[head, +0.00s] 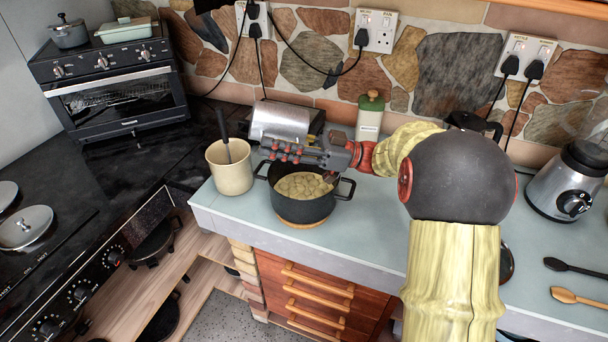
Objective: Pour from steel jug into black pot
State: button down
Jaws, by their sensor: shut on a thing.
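The black pot (316,207) stands upright on a round wooden mat on the pale worktop. Pale, lumpy contents (302,186) show inside it. I cannot tell whether anything is flowing.
A cream crock (230,172) with a dark-handled utensil stands close left of the pot. A green-topped bottle (369,118) stands behind my arm. A blender (568,182) and two spoons (575,298) are at right. The worktop's front edge is near the pot.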

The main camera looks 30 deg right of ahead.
jog(key=shift+s+d+r+y+b, duration=0.2)
jog(key=shift+d+r+y+b, duration=0.2)
jog(key=shift+y+b, duration=0.55)
jog(key=shift+d, duration=0.1)
dwell(0.4)
